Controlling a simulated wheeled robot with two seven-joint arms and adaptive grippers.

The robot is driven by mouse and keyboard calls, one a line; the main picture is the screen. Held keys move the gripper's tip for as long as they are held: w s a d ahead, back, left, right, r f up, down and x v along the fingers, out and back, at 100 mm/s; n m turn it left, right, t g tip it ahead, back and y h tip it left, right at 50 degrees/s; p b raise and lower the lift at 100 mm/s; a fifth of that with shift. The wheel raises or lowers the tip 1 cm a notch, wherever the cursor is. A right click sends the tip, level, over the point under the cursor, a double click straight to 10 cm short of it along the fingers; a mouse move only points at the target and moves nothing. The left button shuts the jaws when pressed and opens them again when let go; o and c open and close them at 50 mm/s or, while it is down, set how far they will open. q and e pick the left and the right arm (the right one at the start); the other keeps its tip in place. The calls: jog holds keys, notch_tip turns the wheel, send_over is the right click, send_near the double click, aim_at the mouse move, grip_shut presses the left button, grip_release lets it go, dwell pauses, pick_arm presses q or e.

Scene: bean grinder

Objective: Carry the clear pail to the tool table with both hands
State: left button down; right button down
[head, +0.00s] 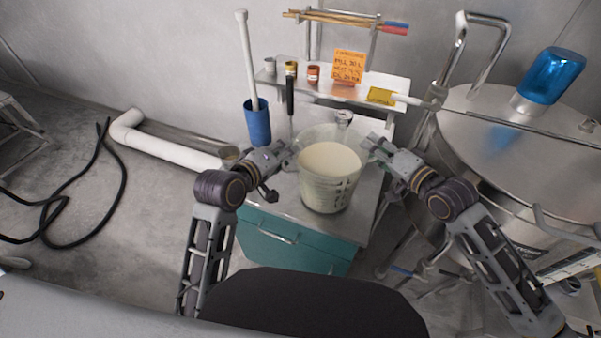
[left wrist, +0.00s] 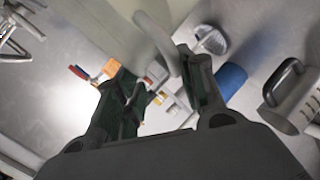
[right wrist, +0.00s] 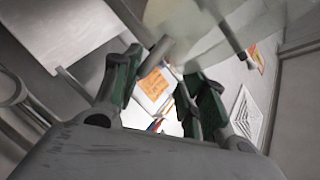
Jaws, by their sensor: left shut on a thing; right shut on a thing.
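The clear pail (head: 325,190) is upright between my two grippers in the head view, with pale cream-coloured contents. It is over the metal top of the teal tool table (head: 283,207); whether its base touches the top I cannot tell. My left gripper (head: 284,157) is shut on the pail's left side near the rim. My right gripper (head: 374,146) is shut on its right side near the rim. Part of the pail fills the top of the left wrist view (left wrist: 105,25) and of the right wrist view (right wrist: 190,20).
A blue cylinder (head: 257,124) with a white-handled tool stands behind left of the pail. A shelf behind holds small jars (head: 313,74), an orange note (head: 348,66) and a yellow brush (head: 380,96). A large steel vessel (head: 500,140) is close on the right. A white pipe (head: 165,147) lies left.

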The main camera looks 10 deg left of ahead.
pick_arm(q)
jog(key=shift+d+f+b, duration=0.35)
jog(key=shift+b, duration=0.25)
pick_arm(e)
jog(key=shift+s+a+f, duration=0.2)
jog(key=shift+a, duration=0.15)
pick_arm(q)
jog(key=c, duration=1.3)
grip_release()
jog(key=shift+f, duration=0.25)
pick_arm(e)
jog(key=c, duration=1.2)
grip_release()
jog(key=shift+f, duration=0.3)
pick_arm(q)
jog(key=o, duration=0.4)
jog(key=shift+s, duration=0.15)
pick_arm(e)
jog(key=o, duration=0.4)
jog(key=shift+s+d+r, duration=0.1)
jog(key=shift+d, duration=0.05)
pick_arm(q)
jog(key=shift+a+r, duration=0.1)
jog(key=shift+a, duration=0.1)
pick_arm(e)
jog(key=shift+d, duration=0.15)
jog(key=v, duration=1.1)
jog(key=shift+s, duration=0.3)
jog(key=shift+d, duration=0.1)
